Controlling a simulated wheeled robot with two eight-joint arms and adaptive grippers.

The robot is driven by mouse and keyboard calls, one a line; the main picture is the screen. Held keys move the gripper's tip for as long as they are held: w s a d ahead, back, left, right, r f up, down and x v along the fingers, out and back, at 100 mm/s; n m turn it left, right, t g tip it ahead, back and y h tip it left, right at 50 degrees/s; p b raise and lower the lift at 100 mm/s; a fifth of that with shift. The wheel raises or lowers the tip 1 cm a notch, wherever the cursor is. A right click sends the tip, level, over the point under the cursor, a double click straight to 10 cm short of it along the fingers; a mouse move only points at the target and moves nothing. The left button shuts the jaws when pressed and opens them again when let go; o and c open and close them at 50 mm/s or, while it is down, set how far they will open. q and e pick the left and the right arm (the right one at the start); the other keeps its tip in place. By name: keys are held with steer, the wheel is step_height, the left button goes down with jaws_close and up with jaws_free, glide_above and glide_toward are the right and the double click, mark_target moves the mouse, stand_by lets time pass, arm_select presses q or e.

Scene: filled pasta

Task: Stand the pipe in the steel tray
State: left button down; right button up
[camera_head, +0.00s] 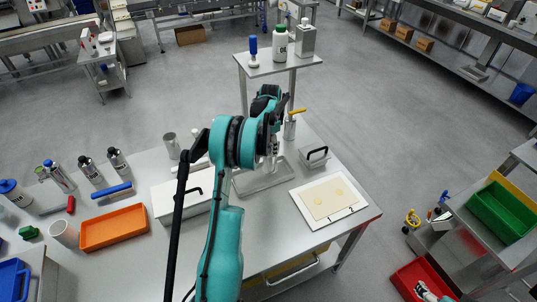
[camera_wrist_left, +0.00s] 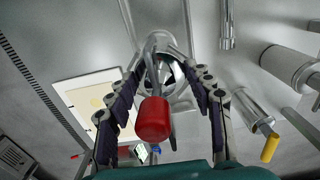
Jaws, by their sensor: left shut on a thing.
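The steel tray (camera_head: 252,184) lies on the steel table, partly hidden behind my left arm; its edges also show in the wrist view (camera_wrist_left: 160,12). My left gripper (camera_head: 272,158) is above the tray, its fingers pointing down. In the wrist view the gripper (camera_wrist_left: 168,76) is shut on a shiny metal piece with a red end (camera_wrist_left: 152,120) toward the camera, which I take for the pipe. Its lower end reaches down toward the tray; whether it touches the floor of the tray is hidden.
A white board with a dough sheet (camera_head: 345,211) lies right of the tray. An orange tray (camera_head: 114,228) and several bottles are at left.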

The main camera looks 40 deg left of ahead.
mark_target(270, 159)
arm_select(q)
steer(key=shift+a+f, duration=0.35)
steer(key=shift+a, duration=0.05)
step_height(270, 159, down, 3)
steer(key=shift+f+b, duration=0.1)
steer(key=shift+b, duration=0.35)
steer(key=shift+f, duration=0.3)
steer(key=shift+f, duration=0.15)
steer(key=c, duration=0.6)
jaws_free()
